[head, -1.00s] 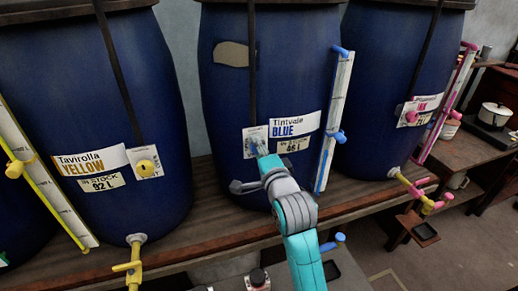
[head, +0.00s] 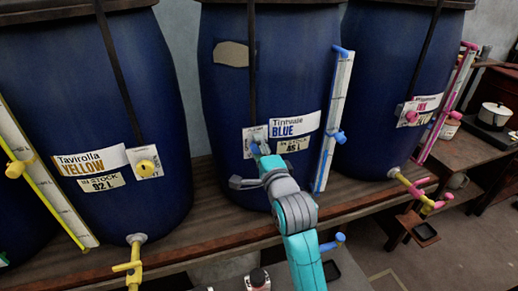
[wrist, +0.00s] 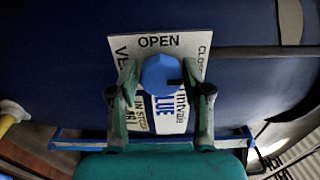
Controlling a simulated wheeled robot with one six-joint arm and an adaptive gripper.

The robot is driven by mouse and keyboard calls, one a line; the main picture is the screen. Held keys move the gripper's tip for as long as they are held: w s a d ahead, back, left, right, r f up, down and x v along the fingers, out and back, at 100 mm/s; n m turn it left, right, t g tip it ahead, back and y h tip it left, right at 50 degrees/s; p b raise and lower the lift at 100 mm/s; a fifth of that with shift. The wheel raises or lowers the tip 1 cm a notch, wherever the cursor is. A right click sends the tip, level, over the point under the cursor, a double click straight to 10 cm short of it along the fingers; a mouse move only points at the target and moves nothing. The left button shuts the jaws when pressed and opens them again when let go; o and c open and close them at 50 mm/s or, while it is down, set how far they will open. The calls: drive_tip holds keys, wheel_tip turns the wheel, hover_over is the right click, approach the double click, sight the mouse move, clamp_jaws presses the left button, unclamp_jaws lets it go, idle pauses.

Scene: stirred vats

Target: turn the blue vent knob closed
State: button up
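The blue vent knob (wrist: 160,75) is in the middle of the wrist view, on a white plate (wrist: 121,45) on the Tintvale blue vat (head: 225,100). The plate reads OPEN at the top, with part of CLOSED at the right. A dark mark on the knob points right, slightly below level. My gripper (wrist: 162,78) has one finger on each side of the knob, and the fingertips appear to press on it. In the head view my gripper (head: 259,155) reaches the plate and hides most of the knob.
A blue gauge tube (head: 335,120) stands right of the knob. The yellow vat (head: 90,100) with its yellow knob (head: 145,167) is at left, the pink-fitted vat (head: 385,80) at right. The wooden shelf edge (head: 210,235) runs below.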

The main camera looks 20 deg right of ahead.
drive_tip(key=shift+o, duration=0.7)
drive_tip(key=s, duration=1.2)
